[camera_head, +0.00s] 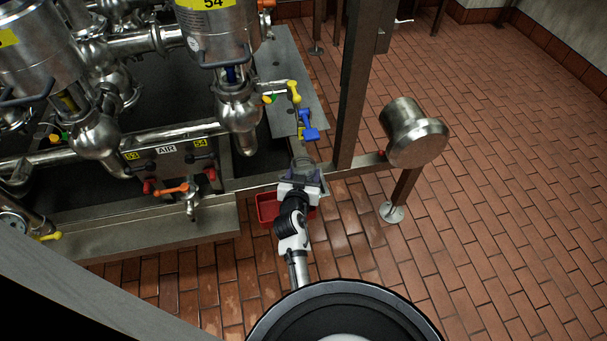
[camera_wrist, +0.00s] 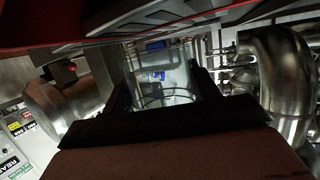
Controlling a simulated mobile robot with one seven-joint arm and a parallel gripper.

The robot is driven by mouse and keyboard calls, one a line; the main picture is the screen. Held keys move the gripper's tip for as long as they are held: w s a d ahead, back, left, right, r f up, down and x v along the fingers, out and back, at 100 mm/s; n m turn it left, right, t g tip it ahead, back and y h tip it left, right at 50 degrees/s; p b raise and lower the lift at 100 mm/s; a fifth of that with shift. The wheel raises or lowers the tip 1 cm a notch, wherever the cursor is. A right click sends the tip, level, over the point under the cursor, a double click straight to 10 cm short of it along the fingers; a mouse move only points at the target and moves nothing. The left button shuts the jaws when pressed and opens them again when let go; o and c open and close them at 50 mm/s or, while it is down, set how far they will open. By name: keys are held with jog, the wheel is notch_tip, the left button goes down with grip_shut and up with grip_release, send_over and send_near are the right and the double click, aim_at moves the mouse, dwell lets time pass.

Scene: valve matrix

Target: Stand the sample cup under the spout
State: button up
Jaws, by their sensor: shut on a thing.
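My gripper (camera_head: 304,178) is shut on a clear sample cup (camera_wrist: 165,85), between the dark fingers in the wrist view. In the head view the cup (camera_head: 302,164) is small and faint at the gripper's tip, so its exact tilt is unclear. A tap with a blue handle (camera_head: 308,131) and a yellow handle (camera_head: 294,92) is just beyond the gripper. A small orange-handled tap (camera_head: 192,204) points down, left of the gripper. Which one is the task's spout is not clear. The cup appears held in the air.
A red container (camera_head: 267,208) sits low beside my gripper, left of it. A metal post (camera_head: 353,90) and a steel round fitting (camera_head: 416,134) stand to the right. A grey metal ledge (camera_head: 150,236) runs left. The tiled floor is open at right.

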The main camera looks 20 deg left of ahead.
jog(key=shift+f+b, duration=0.4)
jog(key=shift+b, duration=0.1)
